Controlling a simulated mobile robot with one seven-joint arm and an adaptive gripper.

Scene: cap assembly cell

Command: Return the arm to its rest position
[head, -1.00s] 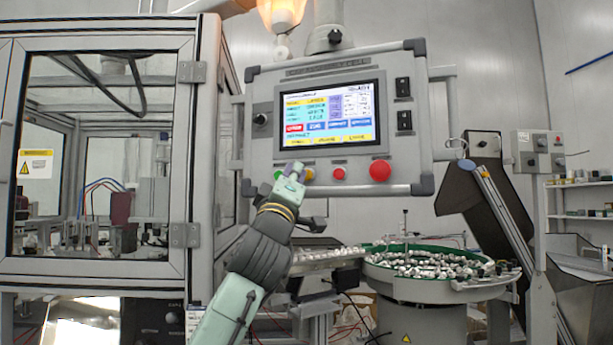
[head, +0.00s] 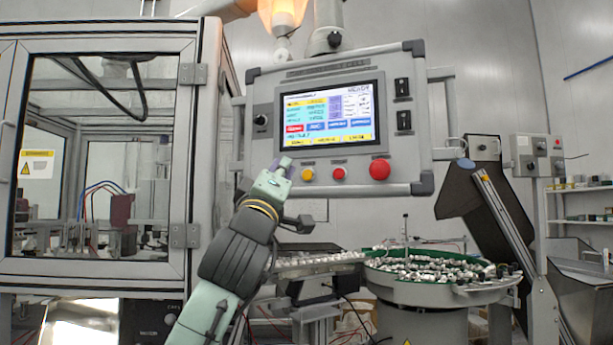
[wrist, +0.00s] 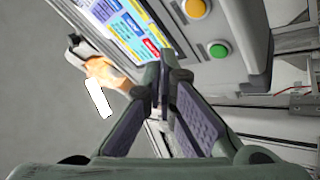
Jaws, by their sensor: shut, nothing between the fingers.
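My gripper (head: 283,166) is shut and empty in the head view, in front of the lower left of the control panel (head: 262,155). My arm reaches up to it from the bottom of the picture. In the wrist view the gripper's fingertips (wrist: 163,68) meet, with the panel behind them. The yellow button (head: 308,174) shows just right of the gripper and also in the wrist view (wrist: 195,9). The green button (wrist: 218,51) shows in the wrist view but is hidden in the head view. I see a gap of background between the fingers and both buttons in the wrist view.
Two red buttons (head: 379,170) sit further right on the panel, below the lit screen (head: 328,115). A glazed machine enclosure (head: 190,150) stands close on the left. A bowl feeder with small parts (head: 430,290) and a dark chute (head: 470,200) stand at right.

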